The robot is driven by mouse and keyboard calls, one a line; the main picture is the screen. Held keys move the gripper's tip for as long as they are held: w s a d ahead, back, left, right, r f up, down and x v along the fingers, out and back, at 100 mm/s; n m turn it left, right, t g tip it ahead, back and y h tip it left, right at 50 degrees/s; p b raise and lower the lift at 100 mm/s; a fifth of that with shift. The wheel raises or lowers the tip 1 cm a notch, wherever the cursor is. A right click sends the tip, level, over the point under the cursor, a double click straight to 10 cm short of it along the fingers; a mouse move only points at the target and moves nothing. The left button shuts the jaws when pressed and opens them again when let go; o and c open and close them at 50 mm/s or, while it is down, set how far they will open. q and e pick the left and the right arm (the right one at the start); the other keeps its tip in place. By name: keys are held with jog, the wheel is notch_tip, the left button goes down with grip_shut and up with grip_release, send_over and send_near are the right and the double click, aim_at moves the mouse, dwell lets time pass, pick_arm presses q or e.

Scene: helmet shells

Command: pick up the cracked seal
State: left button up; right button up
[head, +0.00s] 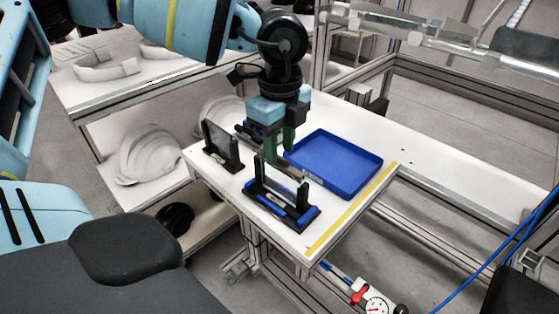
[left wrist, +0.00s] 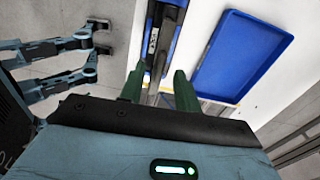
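I cannot make out a cracked seal for certain in either view. A black stand with a blue base (head: 268,204) is at the front of the white table, with two upright posts and a thin greyish strip between them. A second black stand (head: 222,147) with a grey panel is to its left. My left gripper (head: 280,147) points down over the table, behind the front stand. A black and blue stand (left wrist: 162,45) lies beyond the fingertips there. My right gripper is not in view.
A blue tray (head: 335,163) lies right of the gripper, and no object shows in it; it also shows in the left wrist view (left wrist: 240,55). A yellow strip (head: 350,208) runs along the table edge. White helmet shells (head: 150,155) sit on the shelf at left.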

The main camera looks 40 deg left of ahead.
aim_at(280, 157)
pick_arm(q)
jog(key=shift+f, duration=0.75)
jog(key=shift+c, duration=0.2)
grip_shut()
notch_tip(280, 157, up, 10)
dwell(0.4)
